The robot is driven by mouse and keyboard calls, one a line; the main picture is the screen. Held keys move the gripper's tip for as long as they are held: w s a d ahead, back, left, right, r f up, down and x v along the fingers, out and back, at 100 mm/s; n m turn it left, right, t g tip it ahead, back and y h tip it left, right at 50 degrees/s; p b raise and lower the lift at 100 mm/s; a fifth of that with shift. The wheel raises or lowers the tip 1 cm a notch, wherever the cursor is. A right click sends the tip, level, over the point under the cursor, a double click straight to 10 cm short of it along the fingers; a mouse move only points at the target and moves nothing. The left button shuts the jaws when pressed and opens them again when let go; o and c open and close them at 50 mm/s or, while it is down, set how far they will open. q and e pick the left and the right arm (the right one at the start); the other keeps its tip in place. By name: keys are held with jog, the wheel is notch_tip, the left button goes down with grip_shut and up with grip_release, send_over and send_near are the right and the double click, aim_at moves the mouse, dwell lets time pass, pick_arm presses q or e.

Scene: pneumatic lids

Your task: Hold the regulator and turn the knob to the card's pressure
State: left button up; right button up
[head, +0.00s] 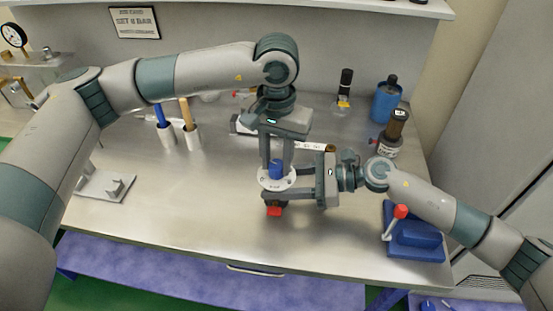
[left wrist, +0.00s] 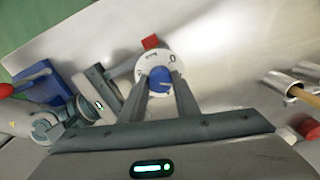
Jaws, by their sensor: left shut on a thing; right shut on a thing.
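The regulator has a white dial plate (head: 291,181) with a blue knob (head: 276,169) on top and a red part (head: 274,210) below. My left gripper (head: 276,172) comes down from above and is shut on the blue knob. My right gripper (head: 268,194) comes in from the right and is shut on the regulator body under the dial, which its fingers largely hide. In the left wrist view, the blue knob (left wrist: 160,80) sits between my left fingertips, with the white dial (left wrist: 148,62) around it. The card (head: 135,22) is on the back wall; its text reads roughly "SET 2 BAR".
A blue-based device with a red-knobbed lever (head: 400,211) stands at right. Bottles (head: 387,99) and a dark-topped container (head: 393,130) stand behind it. White holders with blue and wooden handles (head: 192,135) stand at left. The front middle of the bench (head: 190,225) is clear.

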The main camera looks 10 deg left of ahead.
aim_at(277, 164)
jog(key=shift+f, duration=0.2)
pick_arm(q)
jog(key=o, duration=1)
jog(key=shift+o, duration=0.2)
notch_tip(277, 164, up, 12)
pick_arm(e)
jog(key=o, duration=1.1)
jog(key=shift+r, duration=0.1)
